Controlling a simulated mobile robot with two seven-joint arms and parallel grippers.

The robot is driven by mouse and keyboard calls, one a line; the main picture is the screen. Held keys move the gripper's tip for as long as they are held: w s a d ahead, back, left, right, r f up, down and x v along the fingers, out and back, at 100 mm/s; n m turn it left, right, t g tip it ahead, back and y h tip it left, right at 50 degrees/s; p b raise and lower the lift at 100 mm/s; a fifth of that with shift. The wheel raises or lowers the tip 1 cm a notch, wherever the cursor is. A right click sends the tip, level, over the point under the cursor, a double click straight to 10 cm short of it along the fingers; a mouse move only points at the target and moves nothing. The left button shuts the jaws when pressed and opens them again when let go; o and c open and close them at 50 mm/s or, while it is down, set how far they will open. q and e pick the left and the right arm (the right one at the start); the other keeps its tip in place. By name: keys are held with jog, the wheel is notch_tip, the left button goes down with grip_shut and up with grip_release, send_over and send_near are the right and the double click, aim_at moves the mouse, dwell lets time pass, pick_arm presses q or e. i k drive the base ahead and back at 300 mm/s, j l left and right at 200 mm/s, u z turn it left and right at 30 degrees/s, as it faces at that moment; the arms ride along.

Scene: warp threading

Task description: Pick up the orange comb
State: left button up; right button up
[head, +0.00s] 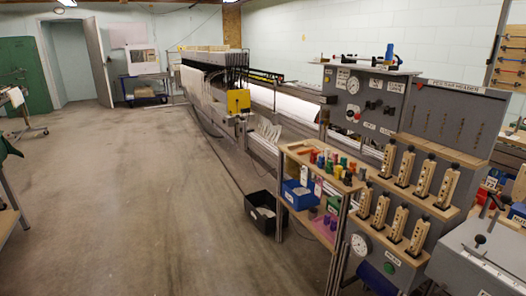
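I cannot make out an orange comb for certain anywhere in the head view. Small coloured pieces (333,166) in red, blue, green and yellow stand on a wooden shelf (299,150) right of the middle; they are too small to tell their shapes well. A tan board (510,52) with several slim tools hangs at the upper right edge. Neither of my grippers shows in the view.
A grey machine panel (445,118) with gauges and several wooden-handled pieces (425,178) fills the right. A blue bin (300,195) sits on a lower shelf, and a black bin (262,212) stands near the floor. The floor (130,190) at left is clear.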

aim_at(317, 149)
jog(key=i, duration=1.6)
